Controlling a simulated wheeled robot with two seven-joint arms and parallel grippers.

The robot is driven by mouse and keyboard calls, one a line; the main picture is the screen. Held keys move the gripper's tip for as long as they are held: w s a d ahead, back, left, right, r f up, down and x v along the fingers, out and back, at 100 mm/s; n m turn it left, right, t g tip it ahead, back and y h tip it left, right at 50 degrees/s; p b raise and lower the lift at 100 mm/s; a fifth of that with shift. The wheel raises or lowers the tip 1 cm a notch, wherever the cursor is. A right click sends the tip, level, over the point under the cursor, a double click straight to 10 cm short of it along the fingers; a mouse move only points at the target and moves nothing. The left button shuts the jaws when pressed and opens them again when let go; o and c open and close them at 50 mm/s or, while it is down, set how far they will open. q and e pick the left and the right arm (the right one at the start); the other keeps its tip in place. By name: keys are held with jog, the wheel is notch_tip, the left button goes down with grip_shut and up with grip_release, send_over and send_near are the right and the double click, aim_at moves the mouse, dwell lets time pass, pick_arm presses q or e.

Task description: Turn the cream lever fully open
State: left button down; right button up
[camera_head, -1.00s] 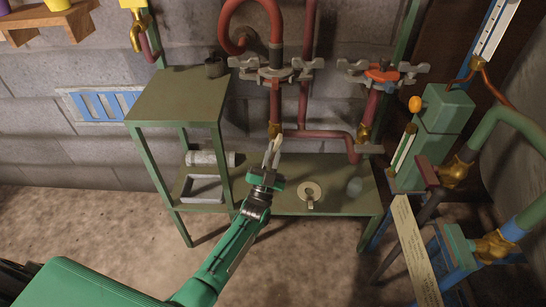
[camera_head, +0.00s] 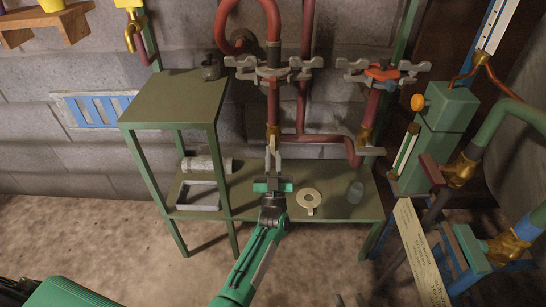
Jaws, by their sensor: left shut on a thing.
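My left gripper (camera_head: 273,150) reaches up from the bottom middle, its pale fingers pointing at the wall. Its fingertips are just below the brass valve (camera_head: 272,132) on the left red pipe. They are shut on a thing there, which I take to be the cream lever. The fingers hide most of it, so I cannot tell its exact angle. My right gripper is not in view.
A taller green stand (camera_head: 175,100) is at left. A green column (camera_head: 440,125) and pipes crowd the right.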

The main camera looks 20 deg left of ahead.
pick_arm(q)
jog(key=shift+f, duration=0.1)
jog(key=c, duration=1.5)
grip_release()
jog(key=shift+o, duration=0.2)
jog(key=v, duration=1.3)
jog(key=shift+s+f, duration=0.25)
jog(key=shift+f, duration=0.05)
jog(key=shift+d, duration=0.1)
